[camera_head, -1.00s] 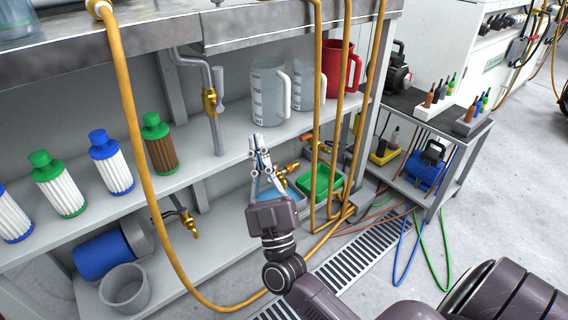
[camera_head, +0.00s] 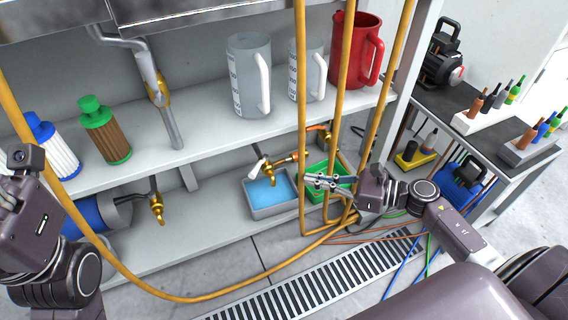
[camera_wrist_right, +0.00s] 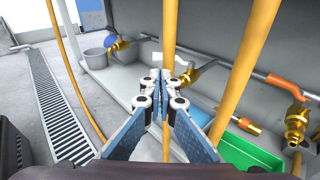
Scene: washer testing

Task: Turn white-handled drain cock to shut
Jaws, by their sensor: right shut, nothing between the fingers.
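The white-handled drain cock (camera_head: 268,170) is a brass valve with a white lever, low under the shelf above a blue-bottomed grey tray (camera_head: 272,210). In the right wrist view the cock (camera_wrist_right: 187,79) shows just beyond the fingertips. My right gripper (camera_head: 312,181) is shut and empty, its tips pointing left, by the yellow hoses and right of the cock, apart from it in the head view. It also fills the middle of the right wrist view (camera_wrist_right: 166,82), partly covering the tray. My left arm's end (camera_head: 35,220) is at the left edge; its fingers are hidden.
Yellow hoses (camera_head: 302,100) hang close around my right gripper. A second brass cock with an orange handle (camera_wrist_right: 283,84) is to the right over a green tray (camera_wrist_right: 245,152). Another brass cock (camera_head: 157,208) is at left. The floor grate (camera_head: 310,290) lies in front.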

